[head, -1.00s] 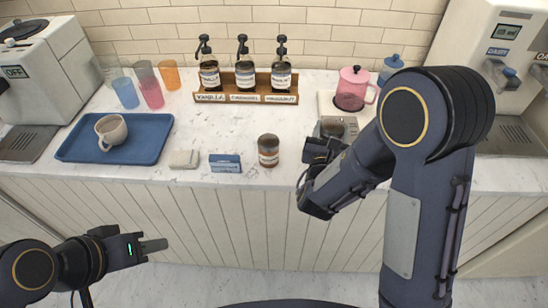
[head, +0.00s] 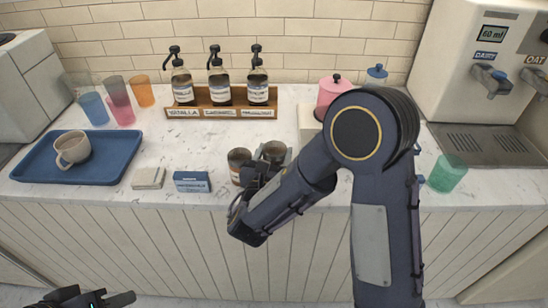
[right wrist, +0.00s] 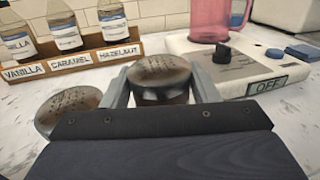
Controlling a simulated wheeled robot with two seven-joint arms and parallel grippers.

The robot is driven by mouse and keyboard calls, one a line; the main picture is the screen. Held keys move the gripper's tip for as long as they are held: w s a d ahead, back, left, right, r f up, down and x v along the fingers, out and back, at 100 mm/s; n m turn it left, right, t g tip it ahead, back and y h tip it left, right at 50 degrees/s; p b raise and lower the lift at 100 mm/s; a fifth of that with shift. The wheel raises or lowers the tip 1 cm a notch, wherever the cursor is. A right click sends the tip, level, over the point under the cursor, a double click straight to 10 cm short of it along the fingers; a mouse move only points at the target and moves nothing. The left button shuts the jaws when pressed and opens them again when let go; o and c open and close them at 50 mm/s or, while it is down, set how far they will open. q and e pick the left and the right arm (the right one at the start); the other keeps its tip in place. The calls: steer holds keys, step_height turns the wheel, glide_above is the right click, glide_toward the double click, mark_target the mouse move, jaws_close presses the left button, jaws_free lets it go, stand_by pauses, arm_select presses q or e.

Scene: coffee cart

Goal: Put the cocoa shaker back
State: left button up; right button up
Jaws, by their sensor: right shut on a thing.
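My right gripper (head: 262,176) is shut on a shaker (head: 274,152) with a brown-dusted, perforated top. In the right wrist view this shaker (right wrist: 162,72) sits between the two fingers. Its lower part is hidden, so I cannot tell whether it touches the counter. A second, similar shaker (head: 238,160) stands upright on the counter just left of it; it also shows in the right wrist view (right wrist: 68,112). No label tells me which one holds cocoa. My left gripper (head: 118,300) is low at the bottom left, away from the counter, its jaw opening unclear.
A wooden rack (head: 222,112) with syrup bottles stands behind. A blue box (head: 192,182) and a folded cloth (head: 148,178) lie left, near a blue tray (head: 30,172) with a cup. A pink jug (head: 332,92) and a green cup (head: 446,174) are to the right.

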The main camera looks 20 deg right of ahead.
steer(key=shift+f, duration=0.5)
steer(key=shift+f, duration=0.1)
steer(key=o, duration=0.8)
steer(key=shift+c, duration=0.2)
